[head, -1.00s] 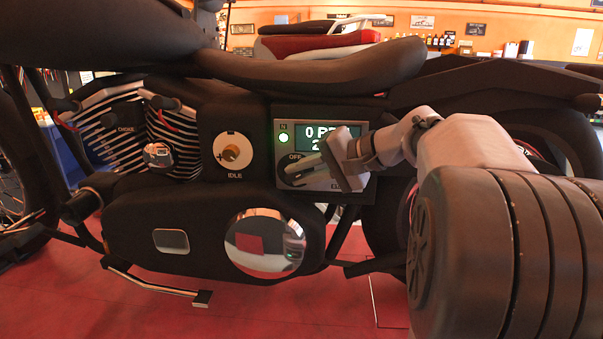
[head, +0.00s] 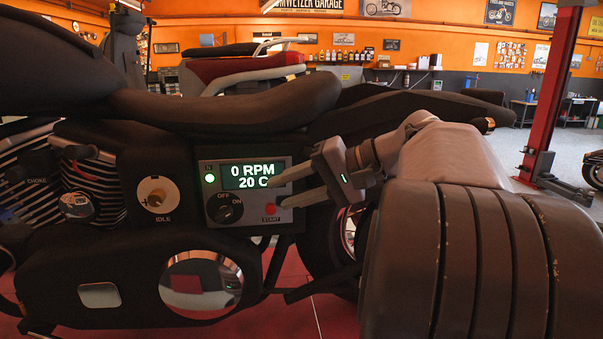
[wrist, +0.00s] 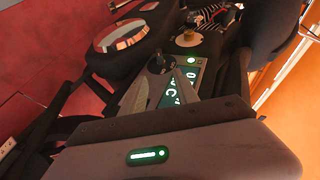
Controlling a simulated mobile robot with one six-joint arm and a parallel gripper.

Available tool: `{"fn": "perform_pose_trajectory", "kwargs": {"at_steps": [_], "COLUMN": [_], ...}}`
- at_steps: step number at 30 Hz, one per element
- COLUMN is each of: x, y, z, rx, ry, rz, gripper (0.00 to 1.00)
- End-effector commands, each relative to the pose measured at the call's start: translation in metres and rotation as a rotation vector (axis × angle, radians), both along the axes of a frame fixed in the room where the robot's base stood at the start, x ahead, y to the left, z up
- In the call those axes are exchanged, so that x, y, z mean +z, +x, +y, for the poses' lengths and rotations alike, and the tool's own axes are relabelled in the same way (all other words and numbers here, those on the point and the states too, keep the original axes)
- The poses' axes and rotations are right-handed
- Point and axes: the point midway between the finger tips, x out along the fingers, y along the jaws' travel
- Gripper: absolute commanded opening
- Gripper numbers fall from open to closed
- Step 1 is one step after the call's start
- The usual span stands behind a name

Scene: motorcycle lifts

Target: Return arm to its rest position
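My gripper (head: 279,193) is in front of the right part of the motorcycle's control panel (head: 239,222). Its two fingers point left and stand apart, with nothing between them. The panel's display (head: 251,176) reads 0 RPM and 20 C, and a green light (head: 210,178) is lit beside it. The black OFF/ON knob (head: 222,209) is left of the fingertips, apart from them in the head view. The red START button (head: 270,209) is just below the fingers. In the wrist view, the knob (wrist: 160,62) and display (wrist: 178,88) lie beyond the gripper body.
The motorcycle's seat (head: 225,105) overhangs the panel. The idle knob (head: 157,195) and round chrome cover (head: 200,284) are to the left.

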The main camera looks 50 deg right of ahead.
Motion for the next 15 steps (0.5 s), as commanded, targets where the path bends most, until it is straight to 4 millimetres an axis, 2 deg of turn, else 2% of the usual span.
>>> {"fn": "perform_pose_trajectory", "kwargs": {"at_steps": [1,6,15], "x": [0.008,0.015,0.014], "y": [-0.009,-0.024,-0.026], "z": [-0.005,-0.012,-0.013], "rx": [-0.004,0.0,0.001], "ry": [0.0,-0.001,0.0], "rz": [0.001,0.0,0.0], "gripper": [0.36,0.36,0.36]}}
